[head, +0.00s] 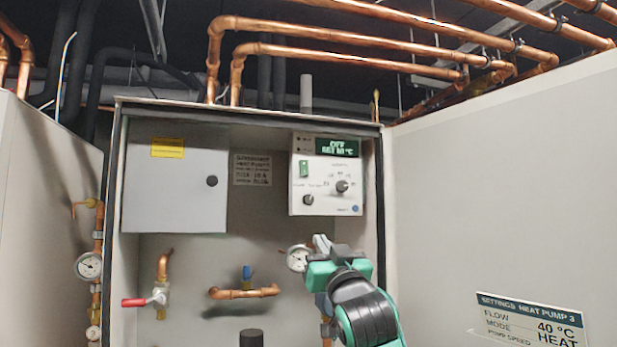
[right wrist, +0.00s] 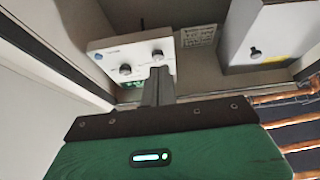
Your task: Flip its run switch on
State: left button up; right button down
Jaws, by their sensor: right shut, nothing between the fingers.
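The white control panel (head: 326,190) is at the upper right inside the open cabinet. It has a dark display (head: 325,147) whose upper line seems to read OFF, a green rocker switch (head: 304,169) at the upper left, a larger dial (head: 342,186) and a smaller knob (head: 308,199). My right gripper (head: 322,243) is shut and empty, below the panel and apart from it in the head view. In the right wrist view the panel (right wrist: 110,50) appears upside down; the shut fingers (right wrist: 158,84) cover where the switch lies. My left gripper is out of view.
A grey box door (head: 175,190) is left of the panel. Below are a red-handled valve (head: 135,302), a blue-handled valve (head: 247,272) and a gauge (head: 298,258) close to my gripper. A settings sign (head: 530,318) reads FLOW 40 °C, MODE HEAT. Cabinet side walls bound the space.

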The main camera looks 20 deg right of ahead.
aim_at(304, 168)
jog(key=s+r+t, duration=0.1)
jog(key=s+r, duration=0.2)
jog(key=r, duration=0.6)
jog(key=shift+s+t, duration=0.25)
jog(key=shift+t, duration=0.15)
jog(key=shift+w+f+p+x, duration=0.3)
jog(key=shift+f+p+x, duration=0.1)
jog(key=shift+p+x, duration=1.5)
jog(key=shift+w+f+p+x, duration=0.35)
jog(key=shift+p+x, duration=1.05)
jog(key=shift+x, duration=0.95)
jog(key=shift+w+f+p+x, duration=0.25)
jog(key=shift+f+p+x, duration=0.15)
jog(key=shift+p+x, duration=1.5)
jog(key=shift+w+r, duration=0.15)
jog(key=shift+b, duration=0.3)
